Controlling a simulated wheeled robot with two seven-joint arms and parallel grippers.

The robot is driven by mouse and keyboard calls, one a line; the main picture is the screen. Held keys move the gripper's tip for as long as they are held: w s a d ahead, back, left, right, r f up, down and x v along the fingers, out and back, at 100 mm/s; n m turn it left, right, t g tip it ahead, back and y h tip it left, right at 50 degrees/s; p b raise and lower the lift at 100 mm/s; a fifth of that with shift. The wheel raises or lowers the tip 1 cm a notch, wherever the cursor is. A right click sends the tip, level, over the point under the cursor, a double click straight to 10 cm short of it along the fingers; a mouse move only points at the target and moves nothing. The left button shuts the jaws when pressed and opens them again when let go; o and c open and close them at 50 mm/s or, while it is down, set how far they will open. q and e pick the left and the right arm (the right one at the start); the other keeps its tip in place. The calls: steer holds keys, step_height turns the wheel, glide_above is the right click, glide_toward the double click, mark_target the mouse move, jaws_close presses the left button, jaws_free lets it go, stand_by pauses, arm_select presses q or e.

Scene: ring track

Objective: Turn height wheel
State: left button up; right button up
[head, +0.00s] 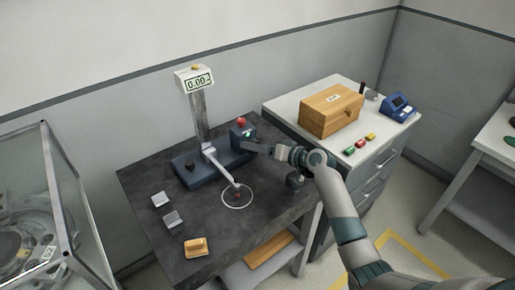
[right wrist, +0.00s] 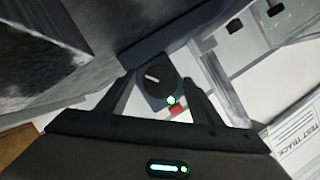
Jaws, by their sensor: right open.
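The height gauge has a blue base (head: 190,172), an upright column and a display (head: 197,81) reading 0.00. A small blue housing (head: 237,141) with a red button on top stands at the base's right end. In the right wrist view a round black knob (right wrist: 155,79) with a white mark faces me, likely the height wheel. My right gripper (head: 254,147) is at the housing's right side. In the wrist view its open fingers (right wrist: 158,84) flank the knob with gaps on both sides; I see no clear contact. My left gripper is out of view.
A dark round object (head: 295,182) is by my forearm. A cabinet (head: 345,92) with a wooden box stands right.

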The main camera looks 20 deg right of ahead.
steer(key=c, duration=1.1)
steer(key=shift+r+n+h, duration=0.1)
steer(key=shift+n+h, duration=0.3)
steer(key=shift+n, duration=0.3)
steer(key=shift+a+n+h+p, duration=0.1)
steer(key=shift+n+h+p, duration=0.3)
steer(key=shift+n+h, duration=0.15)
steer(key=n+h+p, duration=0.2)
steer(key=shift+s+a+r+n+t, duration=0.1)
steer(key=shift+a+n+t, duration=0.05)
steer(key=shift+n+t, duration=0.2)
steer(key=shift+n+h+p, duration=0.35)
steer(key=shift+n+p, duration=0.15)
steer(key=shift+n, duration=0.2)
